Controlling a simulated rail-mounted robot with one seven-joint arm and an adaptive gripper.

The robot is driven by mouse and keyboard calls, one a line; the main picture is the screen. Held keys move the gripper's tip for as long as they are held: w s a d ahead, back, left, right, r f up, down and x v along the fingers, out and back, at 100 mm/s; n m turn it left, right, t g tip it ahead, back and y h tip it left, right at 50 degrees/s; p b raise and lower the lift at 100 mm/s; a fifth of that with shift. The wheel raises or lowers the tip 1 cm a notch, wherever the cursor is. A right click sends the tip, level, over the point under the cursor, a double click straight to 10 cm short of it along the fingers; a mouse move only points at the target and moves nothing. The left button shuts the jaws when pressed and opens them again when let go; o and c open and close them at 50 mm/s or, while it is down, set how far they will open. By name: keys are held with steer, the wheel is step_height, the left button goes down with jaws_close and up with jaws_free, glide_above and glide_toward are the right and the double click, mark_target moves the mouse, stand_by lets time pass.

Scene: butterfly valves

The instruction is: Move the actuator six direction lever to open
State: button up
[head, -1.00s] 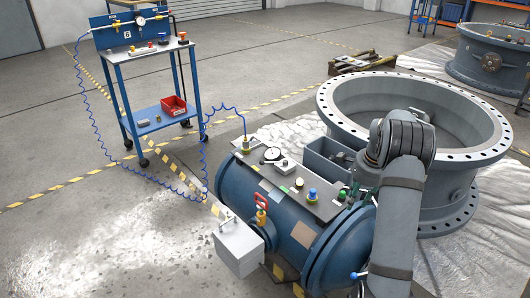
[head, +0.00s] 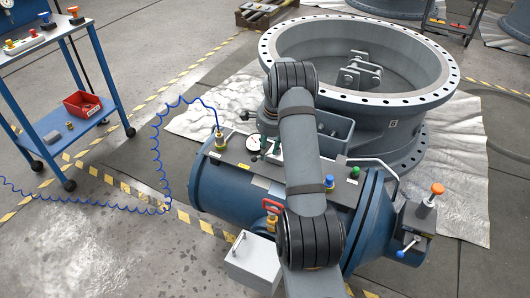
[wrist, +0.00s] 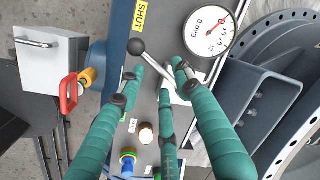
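The direction lever is a grey bar with a black ball knob (wrist: 135,47), beside the yellow SHUT label (wrist: 140,14) on the actuator's top plate in the wrist view. The bar runs from the knob toward a light hub between my fingers. My gripper (wrist: 158,84) is open, its green fingers spread over the lever; I cannot tell whether any finger touches it. In the head view my gripper (head: 262,138) is low over the blue actuator (head: 232,187), and the lever is not clearly visible there. A round dial (wrist: 208,32) sits beside the lever, its red pointer near 0.
A red-handled valve (wrist: 69,93) and white box (wrist: 45,60) are at left. The large flanged valve body (head: 360,60) marked 6 stands behind the actuator. A blue hose (head: 160,140) loops at left.

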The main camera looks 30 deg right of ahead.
steer(key=shift+d+f, duration=0.15)
steer(key=shift+f, duration=0.75)
steer(key=shift+c, duration=1.3)
jaws_close()
steer(key=shift+w, duration=0.1)
